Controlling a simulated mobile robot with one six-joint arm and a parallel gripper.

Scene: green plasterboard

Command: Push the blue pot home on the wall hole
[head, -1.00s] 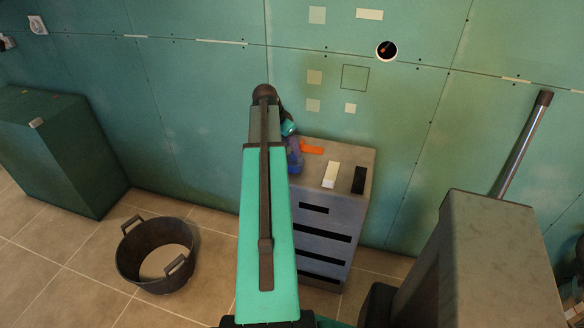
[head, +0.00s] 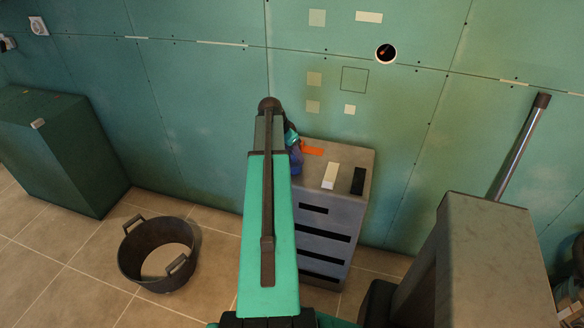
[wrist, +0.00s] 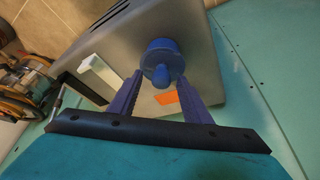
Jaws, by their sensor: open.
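The blue pot (wrist: 163,58) is round with a knob-like end and shows against the grey cabinet top in the wrist view. My gripper (wrist: 161,79) is open, its two purple fingers on either side of the near part of the pot. I cannot tell whether they touch it. In the head view my arm hides most of the gripper, and a small blue-purple patch beside the arm could be finger or pot. The wall hole (head: 386,54) is a round dark opening with a pale rim and something orange inside, up and right of my arm.
The grey drawer cabinet (head: 345,155) carries an orange piece (head: 313,151), a white block (head: 331,175) and a black block (head: 358,181). A black tub (head: 130,262) stands on the floor at left. A metal pole (head: 519,145) leans at right.

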